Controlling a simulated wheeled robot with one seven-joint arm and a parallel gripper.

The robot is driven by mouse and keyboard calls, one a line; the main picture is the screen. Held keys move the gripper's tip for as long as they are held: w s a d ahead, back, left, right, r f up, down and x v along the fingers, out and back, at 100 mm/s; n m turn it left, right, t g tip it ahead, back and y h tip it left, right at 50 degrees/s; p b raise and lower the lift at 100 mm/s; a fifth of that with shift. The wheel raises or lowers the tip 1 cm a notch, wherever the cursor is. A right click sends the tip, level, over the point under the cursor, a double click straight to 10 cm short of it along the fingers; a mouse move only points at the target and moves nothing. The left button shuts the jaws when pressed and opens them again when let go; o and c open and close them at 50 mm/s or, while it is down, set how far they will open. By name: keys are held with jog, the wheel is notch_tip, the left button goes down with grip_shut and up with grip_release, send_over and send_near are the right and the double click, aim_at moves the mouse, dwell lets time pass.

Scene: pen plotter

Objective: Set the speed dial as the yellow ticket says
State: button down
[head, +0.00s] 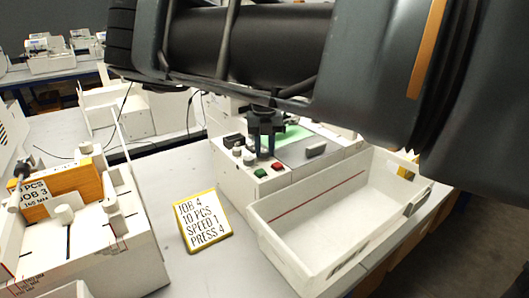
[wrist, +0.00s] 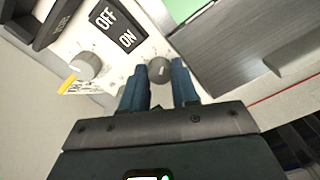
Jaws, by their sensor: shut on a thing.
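The yellow-edged ticket (head: 205,222) stands on the table and reads JOB 4, 10 PCS, SPEED 1, PRESS 4. The plotter (head: 235,185) is behind it, with knobs and buttons on its top. My gripper (head: 265,152) points down over this panel. In the wrist view, my gripper (wrist: 161,78) has its two blue fingers on either side of a small grey knob (wrist: 160,69), shut on it. A second, pale knob (wrist: 88,65) with a yellow mark beside it is to the left, free. I cannot read any dial label or scale.
An ON/OFF switch (wrist: 118,25) is close to the held knob. Green (head: 260,172) and red (head: 277,166) buttons sit at the plotter's front edge. A white open bin (head: 290,212) stands at right.

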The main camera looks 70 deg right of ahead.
aim_at(265, 151)
jog(key=n+b, duration=0.3)
jog(key=n, duration=0.2)
jog(key=shift+n+b, duration=0.3)
jog(key=shift+n, duration=0.1)
dwell(0.3)
jog(key=c, duration=0.8)
grip_release()
jog(key=shift+c, duration=0.2)
jog(key=shift+r, duration=0.1)
notch_tip(265, 151, up, 8)
jog(key=shift+f+b, duration=0.2)
jog(key=shift+b, duration=0.4)
